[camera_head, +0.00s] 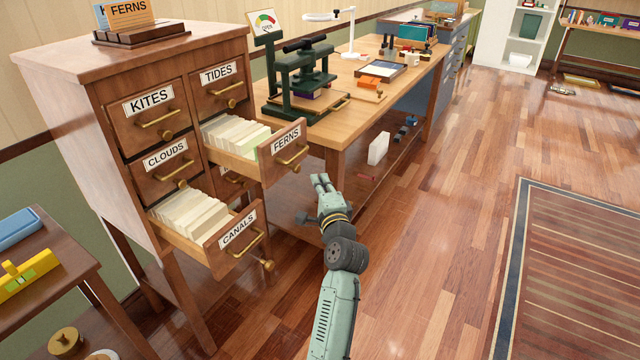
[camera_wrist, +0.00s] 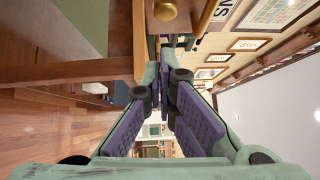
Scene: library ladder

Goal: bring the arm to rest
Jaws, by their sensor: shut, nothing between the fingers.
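My gripper (camera_head: 321,182) shows in the head view at the end of my pale green arm. It is to the right of the card cabinet (camera_head: 80,110), over the wooden floor. Its fingers are shut and hold nothing. In the wrist view the purple-padded fingers (camera_wrist: 167,88) come together near the middle of the picture. The open FERNS drawer (camera_head: 284,152) is up and to the left of the gripper, and the open CANALS drawer (camera_head: 236,240) is left and lower in the picture. I cannot tell the exact gap to either drawer.
A long wooden workbench (camera_head: 338,122) with a green press (camera_head: 305,80) stands behind the gripper. A side table (camera_head: 60,268) with blue and yellow things is at the lower left. The floor (camera_head: 430,215) to the right is clear up to a striped rug (camera_head: 570,270).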

